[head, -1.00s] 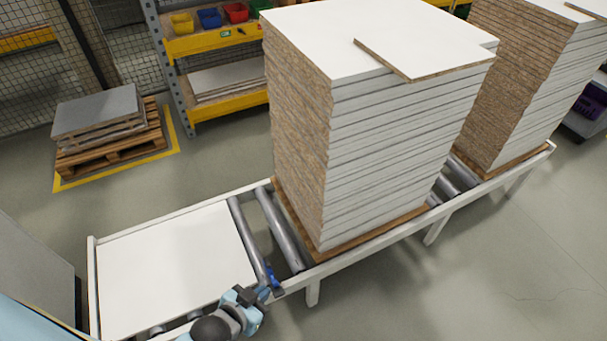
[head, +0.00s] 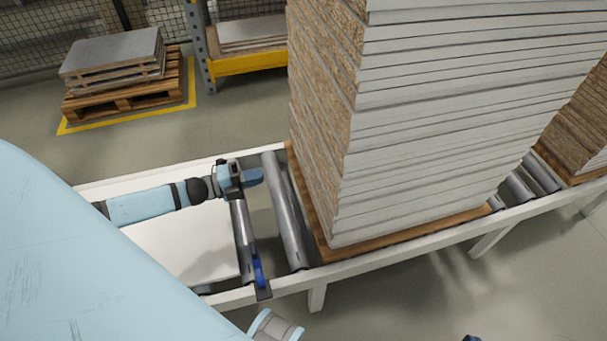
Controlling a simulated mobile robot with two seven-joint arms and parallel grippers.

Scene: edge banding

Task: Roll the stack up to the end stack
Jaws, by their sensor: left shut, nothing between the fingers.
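The stack (head: 420,150) is a tall pile of white-faced boards with brown chipboard edges. It stands upright on a brown base board (head: 405,235) on the roller conveyor. The end stack (head: 582,125) shows in part at the right edge, on its own base board; a gap with bare rollers (head: 525,185) lies between the two. My left gripper (head: 258,177) is shut and empty above the rollers, left of the stack and apart from it.
A white panel (head: 180,245) covers the conveyor's left end, under my left arm. A blue lever (head: 258,268) is on the front rail (head: 370,268). A pallet with grey boards (head: 125,85) and a yellow-edged shelf (head: 245,62) stand behind. Open floor lies in front.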

